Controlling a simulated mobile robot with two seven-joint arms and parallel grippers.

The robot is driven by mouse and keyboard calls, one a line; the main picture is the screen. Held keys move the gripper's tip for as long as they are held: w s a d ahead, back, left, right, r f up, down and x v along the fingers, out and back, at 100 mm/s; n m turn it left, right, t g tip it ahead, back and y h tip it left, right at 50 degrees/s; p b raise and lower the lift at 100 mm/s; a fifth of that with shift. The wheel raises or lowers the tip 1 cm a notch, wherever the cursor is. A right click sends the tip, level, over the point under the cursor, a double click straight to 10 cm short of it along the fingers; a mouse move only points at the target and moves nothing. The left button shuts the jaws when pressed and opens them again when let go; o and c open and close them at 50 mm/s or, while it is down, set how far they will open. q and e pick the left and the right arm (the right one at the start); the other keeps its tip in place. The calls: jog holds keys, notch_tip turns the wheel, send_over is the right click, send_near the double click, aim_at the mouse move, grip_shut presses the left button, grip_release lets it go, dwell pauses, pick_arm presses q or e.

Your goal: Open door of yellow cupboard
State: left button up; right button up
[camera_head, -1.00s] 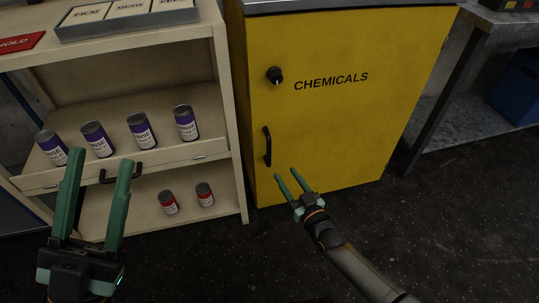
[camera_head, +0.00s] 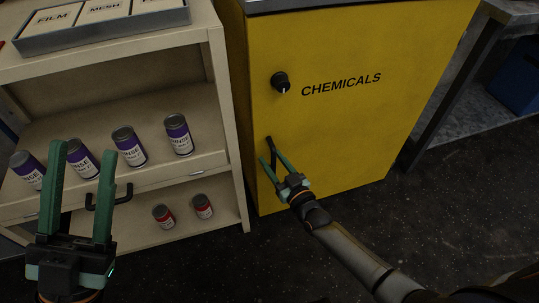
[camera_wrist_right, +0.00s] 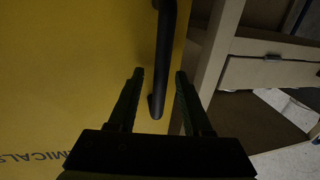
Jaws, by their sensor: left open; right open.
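The yellow cupboard (camera_head: 345,135), marked CHEMICALS, stands in the middle with its door shut. A black round lock or knob (camera_head: 281,81) sits on the door's upper left. The black vertical door handle (camera_wrist_right: 167,40) is below it, partly hidden by my right gripper in the head view. My right gripper (camera_head: 266,150) is open at the handle. In the right wrist view its fingers (camera_wrist_right: 160,73) lie on either side of the handle's end, with gaps visible; contact cannot be made out. My left gripper (camera_head: 82,147) is open and empty, in front of the shelf unit.
A beige shelf unit (camera_head: 236,150) stands left of the cupboard, with several purple cans (camera_head: 178,135), two red cans (camera_head: 203,206) and a grey tray (camera_head: 110,28). A grey bench (camera_head: 470,110) is on the right. The dark floor (camera_head: 430,220) in front is clear.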

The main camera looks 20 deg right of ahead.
jog(key=shift+s, duration=0.1)
grip_shut()
dwell(0.3)
dwell(1.0)
